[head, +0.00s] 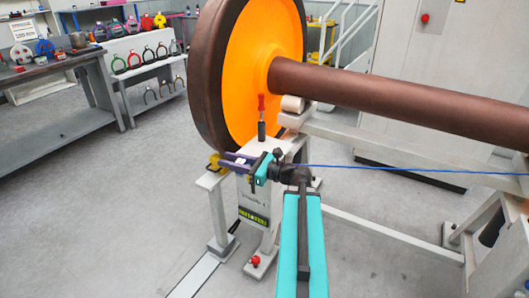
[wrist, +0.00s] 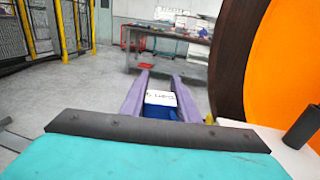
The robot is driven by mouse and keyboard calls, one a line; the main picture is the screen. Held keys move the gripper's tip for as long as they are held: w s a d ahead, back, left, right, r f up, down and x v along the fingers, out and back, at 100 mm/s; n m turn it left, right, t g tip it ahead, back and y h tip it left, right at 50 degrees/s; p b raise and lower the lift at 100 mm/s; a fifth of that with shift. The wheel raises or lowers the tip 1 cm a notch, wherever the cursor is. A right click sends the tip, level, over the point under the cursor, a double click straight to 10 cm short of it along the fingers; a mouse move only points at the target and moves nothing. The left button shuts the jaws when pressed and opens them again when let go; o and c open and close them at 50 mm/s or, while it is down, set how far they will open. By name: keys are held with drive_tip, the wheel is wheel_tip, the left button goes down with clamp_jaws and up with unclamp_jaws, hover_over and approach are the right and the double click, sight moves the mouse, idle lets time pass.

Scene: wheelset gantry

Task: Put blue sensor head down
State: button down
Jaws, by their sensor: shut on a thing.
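My gripper (head: 237,160) reaches out beside the white stand (head: 253,200), in front of the wheel. In the wrist view its two purple fingers (wrist: 161,85) are closed on the blue sensor head (wrist: 158,112), a small blue block with a white lettered label on top. In the head view only a small pale patch of the sensor head (head: 241,161) shows between the fingers. I cannot tell whether its underside touches anything.
The orange wheel (head: 262,55) with its brown axle (head: 400,95) stands close behind. A red-handled tool (head: 262,115) stands upright by my gripper. A yellow part (head: 214,163) sits at the stand's left. A blue cable (head: 430,170) runs right. Workbenches (head: 60,75) stand far left.

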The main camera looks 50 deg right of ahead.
drive_tip(key=s+d+r+m+t+h, duration=0.1)
drive_tip(key=s+d+m+h, duration=0.1)
drive_tip(key=s+d, duration=0.3)
drive_tip(key=d+h, duration=0.1)
drive_tip(key=d, duration=0.2)
drive_tip(key=shift+s+d+b, duration=0.25)
drive_tip(key=shift+s+b, duration=0.05)
drive_tip(key=shift+b, duration=0.05)
drive_tip(key=shift+r, duration=0.1)
drive_tip(key=p, duration=0.2)
hover_over(259, 152)
drive_tip(key=shift+w+d+f, duration=0.1)
drive_tip(key=shift+d+f, duration=0.15)
drive_tip(key=shift+f, duration=0.55)
drive_tip(key=shift+f, duration=0.1)
drive_tip(key=shift+f+p, duration=0.4)
drive_tip(key=shift+f, duration=1.25)
drive_tip(key=shift+f+b, duration=0.15)
drive_tip(key=shift+b, duration=0.15)
drive_tip(key=c, duration=1.4)
unclamp_jaws()
drive_tip(key=shift+o, duration=0.2)
drive_tip(key=shift+r+p, duration=0.25)
drive_tip(key=shift+p, duration=0.1)
